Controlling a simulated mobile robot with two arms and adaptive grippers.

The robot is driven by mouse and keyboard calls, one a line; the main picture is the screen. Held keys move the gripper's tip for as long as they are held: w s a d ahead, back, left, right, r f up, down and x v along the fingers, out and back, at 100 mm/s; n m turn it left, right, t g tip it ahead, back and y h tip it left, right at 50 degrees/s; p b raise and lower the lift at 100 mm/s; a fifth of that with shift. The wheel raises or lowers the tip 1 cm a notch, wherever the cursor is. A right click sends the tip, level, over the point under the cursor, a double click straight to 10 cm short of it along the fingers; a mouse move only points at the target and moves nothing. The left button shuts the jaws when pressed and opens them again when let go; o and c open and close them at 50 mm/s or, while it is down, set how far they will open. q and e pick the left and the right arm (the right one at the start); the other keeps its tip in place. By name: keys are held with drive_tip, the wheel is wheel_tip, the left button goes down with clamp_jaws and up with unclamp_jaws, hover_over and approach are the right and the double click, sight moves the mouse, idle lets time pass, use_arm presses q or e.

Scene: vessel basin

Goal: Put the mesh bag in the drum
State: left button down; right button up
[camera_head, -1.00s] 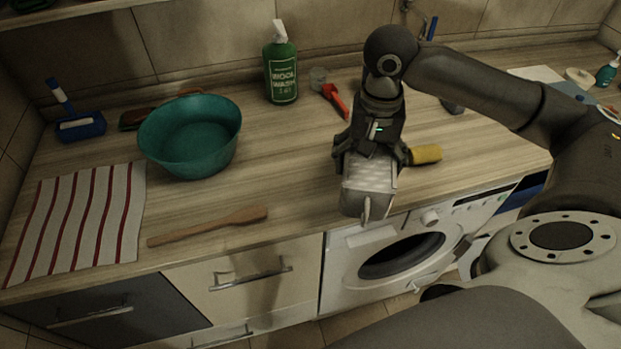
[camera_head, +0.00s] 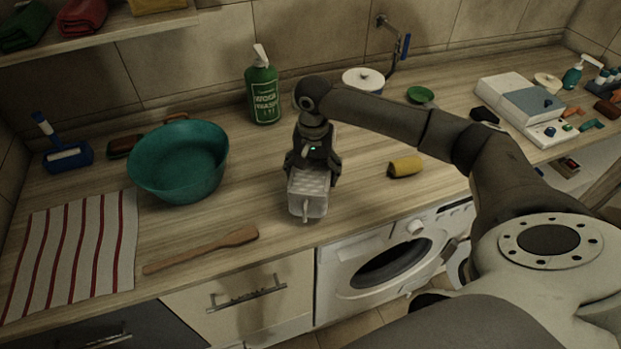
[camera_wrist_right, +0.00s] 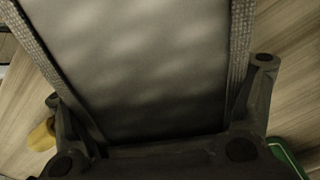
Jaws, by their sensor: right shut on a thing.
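The mesh bag (camera_head: 309,193) is a pale, boxy, textured bag with a small tab at its lower front. My right gripper (camera_head: 313,166) is shut on it from above, over the counter between the wooden spatula and the yellow roll. Whether the bag touches the counter I cannot tell. In the right wrist view the mesh bag (camera_wrist_right: 150,65) fills the middle between the fingers. The drum (camera_head: 390,263) is the dark round opening in the white washing machine front, below the counter edge and to the right of the bag. Its inside is dark. My left gripper is not in view.
A teal basin (camera_head: 180,175), striped towel (camera_head: 75,245) and wooden spatula (camera_head: 205,250) lie to the left. A green bottle (camera_head: 263,92) stands behind. A yellow roll (camera_head: 405,166) lies right of the bag. The counter's front edge overhangs the washing machine (camera_head: 332,285).

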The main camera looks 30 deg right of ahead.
drive_tip(key=shift+w+f, duration=0.4)
wheel_tip(320, 180, down, 3)
drive_tip(key=shift+a+r+p, duration=0.1)
drive_tip(key=shift+p, duration=0.7)
drive_tip(key=shift+f, duration=0.25)
drive_tip(key=o, duration=1.1)
wheel_tip(320, 180, up, 12)
drive_tip(key=b, duration=0.3)
